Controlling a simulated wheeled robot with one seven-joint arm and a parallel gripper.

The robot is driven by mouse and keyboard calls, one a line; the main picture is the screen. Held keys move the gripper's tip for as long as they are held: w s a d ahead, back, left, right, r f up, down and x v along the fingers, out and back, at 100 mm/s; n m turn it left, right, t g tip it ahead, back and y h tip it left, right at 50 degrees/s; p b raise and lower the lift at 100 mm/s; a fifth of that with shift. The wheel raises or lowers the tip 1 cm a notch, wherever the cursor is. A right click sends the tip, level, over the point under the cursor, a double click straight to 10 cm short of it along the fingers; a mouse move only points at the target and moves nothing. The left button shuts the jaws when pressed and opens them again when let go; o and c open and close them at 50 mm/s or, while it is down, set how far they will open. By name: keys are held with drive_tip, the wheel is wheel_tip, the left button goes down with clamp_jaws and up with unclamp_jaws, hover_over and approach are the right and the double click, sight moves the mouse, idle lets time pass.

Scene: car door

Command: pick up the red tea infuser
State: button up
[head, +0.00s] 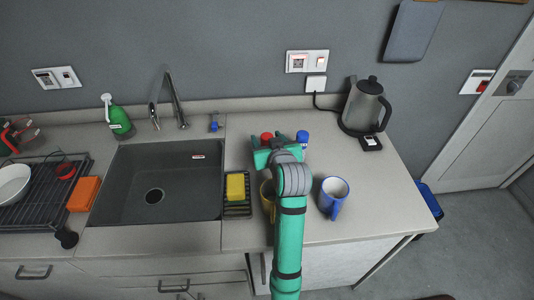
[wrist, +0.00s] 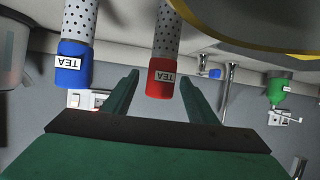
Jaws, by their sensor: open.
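The red tea infuser (head: 267,136) stands on the counter right of the sink; my gripper hides most of it in the head view. The picture is upside down there. My gripper (head: 276,146) is open and empty. It also shows in the wrist view (wrist: 158,80). A blue tea infuser (head: 302,137) stands just right of the red one; it shows at the left in the wrist view (wrist: 74,64).
A blue mug (head: 334,192) stands right of my arm. A yellow mug (head: 267,200) is partly hidden by my arm; its rim looms at the top of the wrist view. A kettle (head: 365,107) stands at the back right. The sink (head: 190,165) lies left.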

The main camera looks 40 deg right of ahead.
clamp_jaws()
drive_tip(key=shift+r, duration=0.1)
